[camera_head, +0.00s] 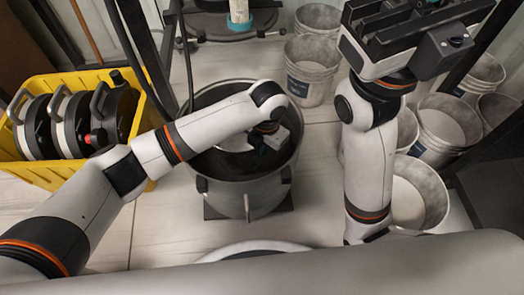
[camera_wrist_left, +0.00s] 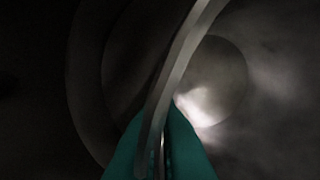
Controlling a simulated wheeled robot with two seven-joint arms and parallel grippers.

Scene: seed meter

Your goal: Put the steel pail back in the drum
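The drum (camera_head: 246,194) is a large dark-grey metal vessel on the floor in the middle of the head view. My left arm reaches over its rim, and my left gripper (camera_head: 262,145) is down inside its mouth. In the left wrist view the teal fingertips (camera_wrist_left: 162,135) are closed around a thin, curved metal edge (camera_wrist_left: 182,55), which looks like the steel pail's rim or handle. Most of the pail is hidden by my arm, and its seating in the drum cannot be told. My right gripper (camera_head: 400,40) is raised at the upper right; its fingertips do not show clearly.
A yellow crate (camera_head: 40,172) with several dark round units stands left of the drum. Several grey buckets (camera_head: 312,68) stand behind and to the right, some (camera_head: 418,190) beneath my right arm. A teal-based device (camera_head: 238,22) is at the back.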

